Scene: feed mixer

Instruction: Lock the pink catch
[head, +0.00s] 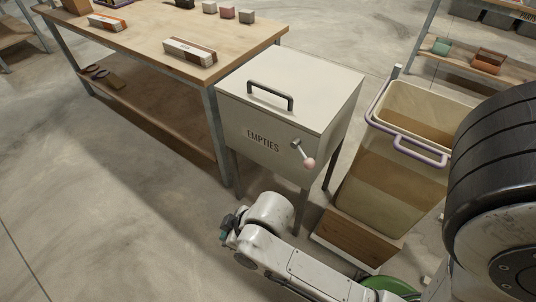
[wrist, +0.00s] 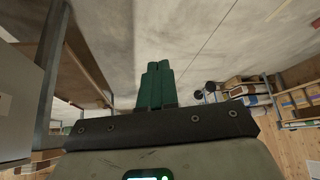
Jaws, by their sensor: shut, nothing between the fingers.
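The pink catch (head: 308,163) is a pink knob on a short metal lever on the front of the white bin marked EMPTIES (head: 262,140), near its right corner. The lever slants down to the right. The bin's lid, with a dark handle (head: 270,94), is down. My gripper (head: 224,231) is low in front of the bin, left of and below the catch, and apart from it. In the wrist view its green fingers (wrist: 157,84) are together with nothing between them. The catch does not show in the wrist view.
A wooden workbench (head: 142,35) with boxes stands left of the bin. A tan container with a purple handle (head: 420,153) stands close on the right, on a wooden base. A large black wheel-like part fills the right edge. Open concrete floor (head: 110,220) lies at the left.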

